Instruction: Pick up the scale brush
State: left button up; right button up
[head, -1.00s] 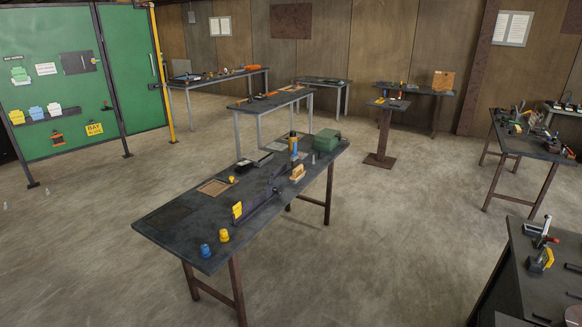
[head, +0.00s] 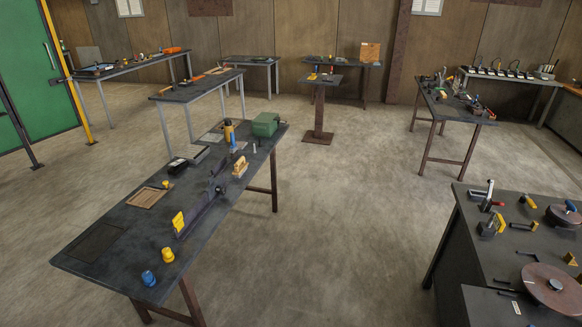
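A small tan, wooden-looking block with a paler lower part (head: 240,167) sits on the near dark table (head: 95,258), close to its right edge. It looks like a brush, but it is too small to tell for certain that it is the scale brush. A blue-topped upright item stands just behind it, and a long dark metal piece (head: 205,205) lies to its left and front. Neither of my grippers shows in the head view.
The near table also holds a green case (head: 266,124), a yellow cup (head: 168,255) and a blue cup (head: 149,278). A dark bench (head: 480,258) with clamps and reels fills the lower right. Open concrete floor (head: 340,220) lies between them.

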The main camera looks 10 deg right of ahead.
aim_at(241, 166)
jog(key=z, duration=0.35)
jog(key=i, duration=3.35)
jog(key=u, duration=1.9)
jog(key=i, duration=0.25)
jog(key=z, duration=0.3)
